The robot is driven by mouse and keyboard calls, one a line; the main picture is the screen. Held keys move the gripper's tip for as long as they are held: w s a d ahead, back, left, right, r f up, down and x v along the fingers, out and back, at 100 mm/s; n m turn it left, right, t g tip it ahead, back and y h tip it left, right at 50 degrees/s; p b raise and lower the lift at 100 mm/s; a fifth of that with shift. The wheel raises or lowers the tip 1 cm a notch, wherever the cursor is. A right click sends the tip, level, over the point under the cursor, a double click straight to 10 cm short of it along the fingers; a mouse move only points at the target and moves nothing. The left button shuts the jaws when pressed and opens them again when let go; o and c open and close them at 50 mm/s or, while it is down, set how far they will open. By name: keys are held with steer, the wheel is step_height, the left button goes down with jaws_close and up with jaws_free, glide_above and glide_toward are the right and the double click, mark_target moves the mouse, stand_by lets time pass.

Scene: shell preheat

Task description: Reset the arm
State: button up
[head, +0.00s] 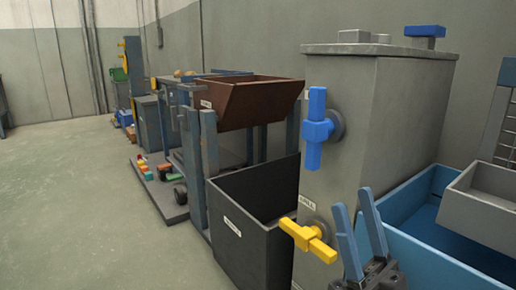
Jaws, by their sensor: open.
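My gripper (360,242) shows at the bottom right of the head view, with its two blue fingers pointing up. The fingers stand apart and nothing is between them. It is in front of the grey cabinet (370,130), to the right of a yellow valve handle (308,240). A blue valve handle (315,128) sits higher on the cabinet's left face, above and left of the gripper. The rest of my arm is out of view.
A blue bin (410,195) stands right of the gripper, with a grey tray (480,215) at its right side. A black bin (255,215) stands left of the cabinet, below a brown hopper (245,100). The floor (90,210) at the left is clear.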

steer(key=w+a+r+m+g+h+p, duration=0.1)
steer(key=w+a+r+h+p, duration=0.15)
steer(key=a+r+p, duration=0.35)
steer(key=w+a+r+g+h+p, duration=0.2)
steer(key=a+r+h+p, duration=0.15)
steer(key=r, duration=0.55)
steer(key=w+a+r+m+g+h+p, duration=0.1)
steer(key=w+a+r+h+p, duration=0.2)
steer(key=r+p, duration=0.3)
steer(key=s+r+m+t+h+p, duration=0.2)
steer(key=s+r+t+h+p, duration=0.15)
steer(key=s+r, duration=0.45)
steer(key=s+r+m+t+h+p, duration=0.25)
steer(key=r+h+p, duration=0.2)
steer(key=r, duration=0.85)
steer(key=s+r+m+t+h+p, duration=0.25)
steer(key=s+r+p, duration=0.3)
steer(key=r, duration=0.45)
step_height(320, 180, up, 35)
steer(key=p, duration=3.4)
steer(key=shift+a+f+n+g, duration=0.15)
steer(key=shift+a+n+g, duration=0.15)
steer(key=shift+g, duration=0.05)
steer(key=shift+r, duration=0.2)
steer(key=shift+c, duration=0.8)
